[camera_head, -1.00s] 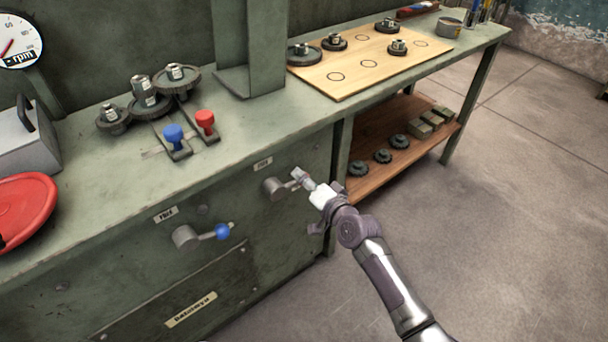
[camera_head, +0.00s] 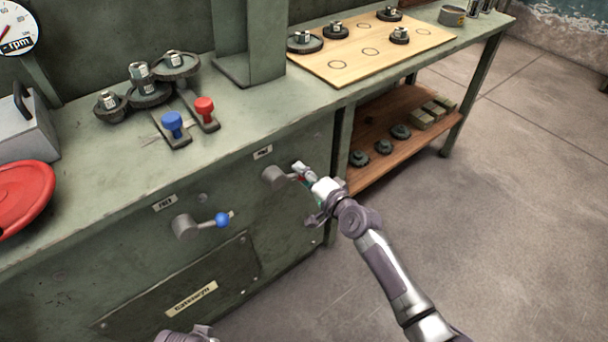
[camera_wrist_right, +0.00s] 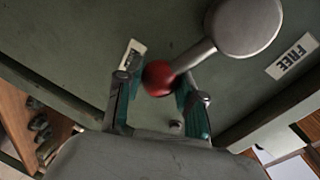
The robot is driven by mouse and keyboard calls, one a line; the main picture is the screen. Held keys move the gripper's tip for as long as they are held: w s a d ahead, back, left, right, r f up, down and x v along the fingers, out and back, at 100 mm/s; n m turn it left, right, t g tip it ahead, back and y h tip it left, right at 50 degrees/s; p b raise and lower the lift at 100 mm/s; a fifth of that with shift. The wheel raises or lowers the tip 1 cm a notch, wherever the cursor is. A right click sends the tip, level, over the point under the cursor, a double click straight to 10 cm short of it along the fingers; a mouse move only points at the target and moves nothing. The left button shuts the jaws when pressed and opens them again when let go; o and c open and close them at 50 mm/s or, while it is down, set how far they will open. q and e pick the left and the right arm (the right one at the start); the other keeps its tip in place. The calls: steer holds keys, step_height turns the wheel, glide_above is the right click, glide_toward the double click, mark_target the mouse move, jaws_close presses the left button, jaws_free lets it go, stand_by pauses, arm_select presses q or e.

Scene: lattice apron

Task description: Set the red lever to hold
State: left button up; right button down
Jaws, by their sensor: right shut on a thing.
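The red lever has a grey hub (camera_head: 274,177) on the green cabinet front, with its arm pointing right. In the right wrist view its red ball knob (camera_wrist_right: 158,78) sits between the two fingers, and the short grey arm runs up to the round hub (camera_wrist_right: 243,25). My right gripper (camera_head: 303,174) is shut on the knob and mostly hides it in the head view. A label reading FREE (camera_wrist_right: 292,57) lies beside the hub. A second label (camera_wrist_right: 132,55) is partly behind a finger and unreadable. My left gripper's fingers are not visible.
A blue-knobbed lever (camera_head: 221,219) sits lower left on the same cabinet front. Red (camera_head: 204,106) and blue (camera_head: 172,122) knobs, gears (camera_head: 150,90) and a red handwheel (camera_head: 22,198) are up on the bench. The wooden shelf (camera_head: 372,170) is close to the right. Open floor lies in front.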

steer(key=c, duration=0.7)
jaws_free()
steer(key=shift+f, duration=0.1)
steer(key=v, duration=1.2)
